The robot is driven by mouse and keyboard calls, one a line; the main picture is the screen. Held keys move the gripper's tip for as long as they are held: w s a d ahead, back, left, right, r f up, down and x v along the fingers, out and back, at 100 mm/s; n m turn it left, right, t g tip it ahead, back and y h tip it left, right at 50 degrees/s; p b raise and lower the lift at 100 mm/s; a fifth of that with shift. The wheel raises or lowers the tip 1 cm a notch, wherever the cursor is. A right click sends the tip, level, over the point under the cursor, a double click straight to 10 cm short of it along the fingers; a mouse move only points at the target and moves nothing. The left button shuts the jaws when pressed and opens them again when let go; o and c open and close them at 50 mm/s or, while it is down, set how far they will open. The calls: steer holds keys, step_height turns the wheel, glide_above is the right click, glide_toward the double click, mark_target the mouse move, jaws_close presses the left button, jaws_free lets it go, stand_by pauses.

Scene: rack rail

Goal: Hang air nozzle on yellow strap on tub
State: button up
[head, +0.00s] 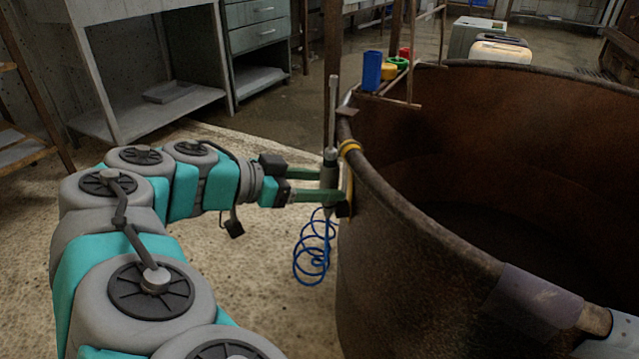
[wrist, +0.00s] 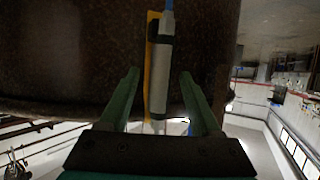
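The air nozzle (head: 329,172) is upright at the outside of the rusty tub (head: 420,225), its thin tube pointing up and a blue coiled hose (head: 315,250) hanging below. The yellow strap (head: 349,148) loops over the tub's rim and runs down the outer wall. In the wrist view the strap (wrist: 153,60) is directly behind the grey nozzle body (wrist: 161,75). My gripper (head: 322,184) reaches the nozzle from the left. In the wrist view its green fingers (wrist: 160,85) stand on either side of the nozzle, with gaps on both sides. Whether the nozzle hooks onto the strap cannot be told.
A small rack with blue, yellow, green and red items (head: 371,71) stands at the tub's far-left rim. Grey cabinets (head: 258,40) stand at the back left. A dark patch (head: 535,295) covers the near rim.

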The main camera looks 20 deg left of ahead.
steer(key=shift+o, duration=0.2)
steer(key=v, duration=0.8)
steer(key=shift+p, duration=0.45)
